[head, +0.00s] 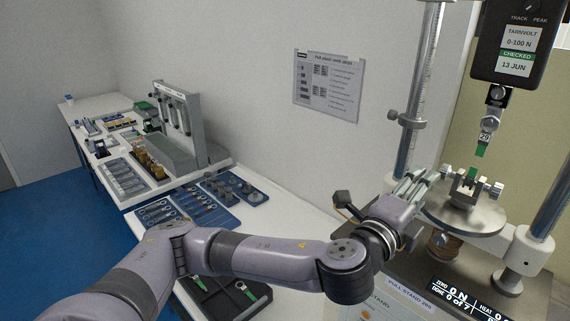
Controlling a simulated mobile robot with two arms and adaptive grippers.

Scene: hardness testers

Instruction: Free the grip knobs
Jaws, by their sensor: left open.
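The lower grip (466,187) stands on the round metal plate of the pull stand, with a green piece in its top. It has a left knob (446,171) and a right knob (496,189). The upper grip (490,122) hangs under the black force gauge (510,45), with a green piece (480,150) below it. My left gripper (426,180) is open, its fingers pointing right toward the lower grip's left knob. The fingertips are close to that knob; I cannot tell whether they touch it. My right gripper is out of view.
Metal columns (418,90) (550,205) flank the plate. The stand's display (460,300) is at the bottom right. A white bench (285,205) along the wall holds blue tool mats (212,218), trays and a grey fixture (180,125). A notice (327,85) hangs on the wall.

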